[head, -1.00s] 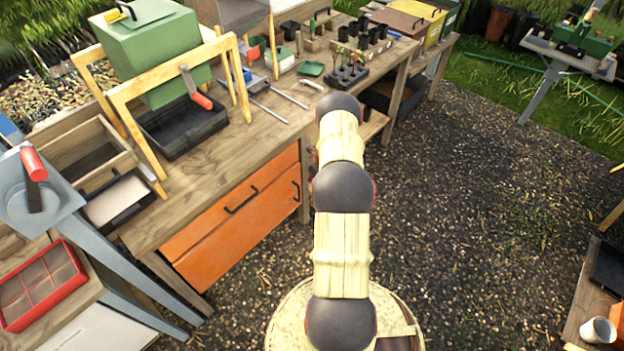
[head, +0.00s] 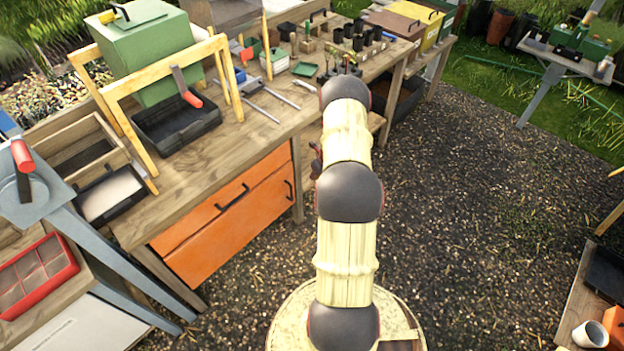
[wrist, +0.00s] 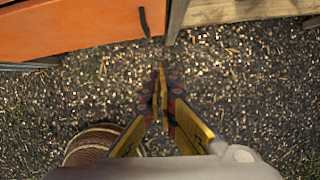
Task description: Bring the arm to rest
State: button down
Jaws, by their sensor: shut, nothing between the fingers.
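My gripper (wrist: 162,88) shows in the wrist view with its fingers together and nothing between them. It points down over dark gravel (wrist: 240,90), apart from everything around it. In the head view my arm rises from my base, and its upper links hide most of the gripper. A small dark red part shows left of the arm, beside the bench front. An orange drawer front (wrist: 70,25) lies ahead of the gripper at the upper left of the wrist view.
The wooden workbench (head: 225,150) runs along the left, with orange drawers (head: 230,220), a green box (head: 145,50), a black tray (head: 175,125) and several pots on it. Open gravel (head: 470,200) lies right of my arm. A low wooden table (head: 575,300) stands at the lower right.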

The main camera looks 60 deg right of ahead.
jog(key=shift+v, duration=1.1)
